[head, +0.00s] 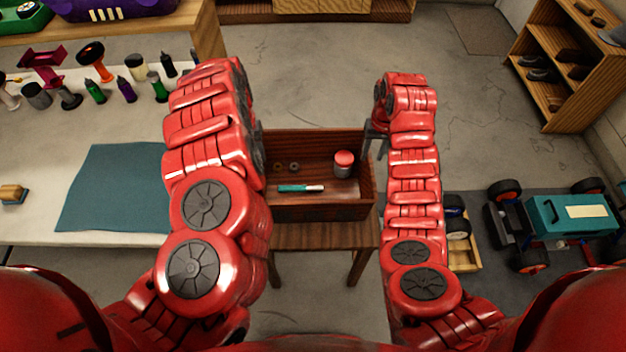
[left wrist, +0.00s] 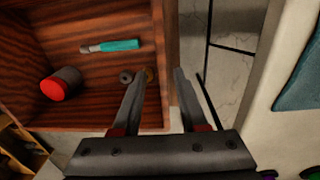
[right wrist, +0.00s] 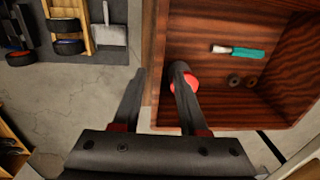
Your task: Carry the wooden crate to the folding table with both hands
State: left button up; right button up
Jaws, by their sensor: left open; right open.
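The wooden crate (head: 320,211) is dark reddish-brown and open-topped, and stands upright on a small wooden stand (head: 318,236). My right gripper (head: 376,138) is at the crate's right wall. In the right wrist view its open fingers (right wrist: 159,72) lie on either side of that wall's rim (right wrist: 155,45). My left gripper is hidden behind my arm in the head view. In the left wrist view its open fingers (left wrist: 159,85) straddle the crate's opposite wall (left wrist: 165,50). The long table with a pale top (head: 110,238), likely the folding table, is at the left.
In the crate are a red-topped can (head: 343,165), a teal-and-white tool (head: 300,188) and small rings (head: 293,166). A teal mat (head: 115,190) and several tools are on the pale table. A teal car chassis (head: 570,215) and a shelf (head: 570,60) are at the right.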

aim_at(366, 173)
pick_arm(q)
notch_tip(366, 173, down, 9)
jog(key=shift+d+r, duration=0.1)
jog(key=shift+r, duration=0.1)
pick_arm(e)
jog(key=f, duration=0.8)
jog(key=shift+a+f, duration=0.25)
pick_arm(q)
jog(key=shift+d+f, duration=0.15)
jog(key=shift+f, duration=0.7)
pick_arm(e)
jog(key=shift+f, duration=0.9)
pick_arm(q)
grip_shut()
pick_arm(e)
grip_shut()
pick_arm(q)
jog(key=shift+r, duration=0.1)
pick_arm(e)
jog(key=shift+r, duration=0.1)
